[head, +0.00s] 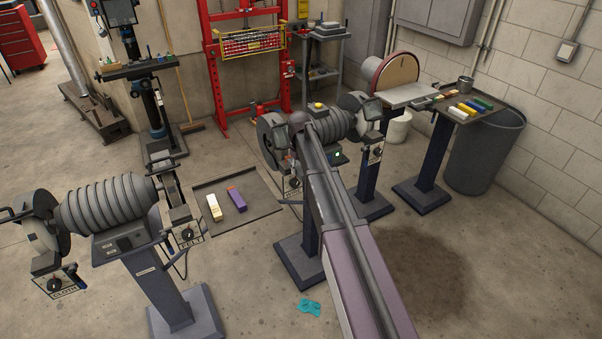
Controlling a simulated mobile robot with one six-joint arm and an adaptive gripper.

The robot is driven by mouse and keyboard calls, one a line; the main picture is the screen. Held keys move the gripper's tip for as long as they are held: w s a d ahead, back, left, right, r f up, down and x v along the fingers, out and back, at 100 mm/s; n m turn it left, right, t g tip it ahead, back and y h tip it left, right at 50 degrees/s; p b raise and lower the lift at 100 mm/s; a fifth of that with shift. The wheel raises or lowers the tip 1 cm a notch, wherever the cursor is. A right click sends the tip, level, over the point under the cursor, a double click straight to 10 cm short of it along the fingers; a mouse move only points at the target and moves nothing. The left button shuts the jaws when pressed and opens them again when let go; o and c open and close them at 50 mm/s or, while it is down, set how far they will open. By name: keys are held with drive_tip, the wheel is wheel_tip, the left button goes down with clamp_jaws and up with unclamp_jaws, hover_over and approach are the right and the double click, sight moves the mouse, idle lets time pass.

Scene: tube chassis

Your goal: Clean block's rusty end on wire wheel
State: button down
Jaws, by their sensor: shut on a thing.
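The middle bench grinder stands on a grey pedestal. Its left wheel (270,136) is partly covered by a guard, and a small label sits below it. My arm reaches from the bottom right up to this grinder, and its rounded wrist end is close beside that wheel. My gripper is hidden behind the arm, and I cannot make out the block. I cannot tell whether anything touches the wheel.
A second grinder (105,205) with a FELT label stands at left. A floor tray (262,192) behind holds a cream bar (214,207) and a purple bar (237,199). A disc sander (393,75) and bar-laden table stand right. A teal cloth (309,307) lies in front.

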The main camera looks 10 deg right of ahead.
drive_tip(key=shift+w+a, duration=0.2)
drive_tip(key=shift+w, duration=0.3)
drive_tip(key=shift+w+a, duration=0.15)
drive_tip(key=shift+w, duration=0.3)
drive_tip(key=shift+w+a, duration=0.2)
drive_tip(key=shift+w, duration=0.45)
idle(6.4)
